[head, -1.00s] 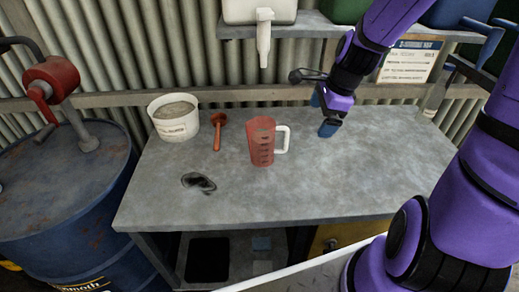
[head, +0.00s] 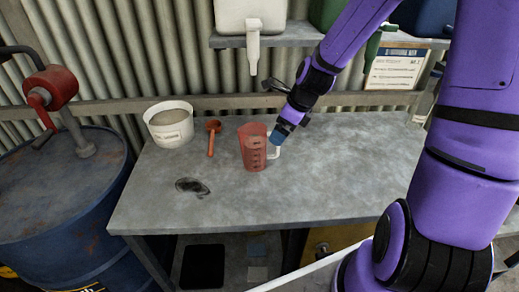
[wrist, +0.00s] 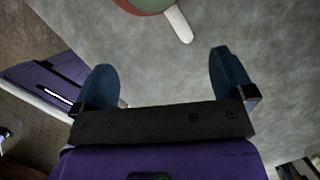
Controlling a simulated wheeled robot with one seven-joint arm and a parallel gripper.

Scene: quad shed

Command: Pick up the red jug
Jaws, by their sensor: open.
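The red jug (head: 253,150) stands upright on the grey bench in the head view, with a pale handle on its right side. In the wrist view only part of the jug (wrist: 150,4) shows at the top edge, with its white handle (wrist: 180,24) pointing down toward my gripper. My gripper (wrist: 170,75) is open and empty, its two blue fingers spread wide, with bare bench between them. In the head view my gripper (head: 279,138) is at the jug's right and overlaps part of the handle. The wrist view shows a gap between the fingertips and the handle.
A white dispenser's spout (head: 253,45) hangs above from the shelf. The bench's right side is clear.

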